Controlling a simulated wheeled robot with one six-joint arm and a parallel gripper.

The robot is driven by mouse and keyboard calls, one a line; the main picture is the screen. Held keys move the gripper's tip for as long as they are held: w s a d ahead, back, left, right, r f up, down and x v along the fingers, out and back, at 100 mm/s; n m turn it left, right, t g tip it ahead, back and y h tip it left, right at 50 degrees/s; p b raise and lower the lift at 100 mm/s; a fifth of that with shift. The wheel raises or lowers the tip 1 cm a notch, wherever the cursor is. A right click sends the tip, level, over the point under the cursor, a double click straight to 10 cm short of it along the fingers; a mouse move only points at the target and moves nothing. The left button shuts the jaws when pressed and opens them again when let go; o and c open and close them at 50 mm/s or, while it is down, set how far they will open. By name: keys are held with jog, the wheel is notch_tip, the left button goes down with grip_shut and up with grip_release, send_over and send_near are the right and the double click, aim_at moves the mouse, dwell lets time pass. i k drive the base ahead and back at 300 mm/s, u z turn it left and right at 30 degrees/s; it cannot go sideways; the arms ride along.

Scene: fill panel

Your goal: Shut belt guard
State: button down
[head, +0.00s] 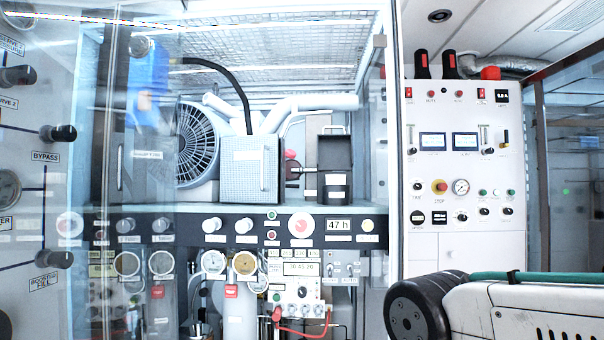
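A light blue-grey perforated panel with a vertical handle (249,170) stands in the middle of the machine cabinet, right of a round black fan grille (197,145). It looks like the belt guard, but no label on it is readable. I cannot tell from this view whether it is open or shut. A black box (334,188) with a raised upper part and a small handle on top stands just right of it. My gripper is out of view; only a white and black link of my arm shows at the lower right, apart from the cabinet.
A transparent door or pane (97,150) stands across the left of the cabinet. Below the machine is a dark strip of knobs and buttons (255,242), with gauges (245,263) and red cables (303,331) beneath. A white control panel (456,165) stands at right.

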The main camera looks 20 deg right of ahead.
aim_at(249, 164)
jog(key=z, duration=1.55)
jog(key=k, duration=0.45)
jog(key=u, duration=1.35)
jog(key=i, duration=0.5)
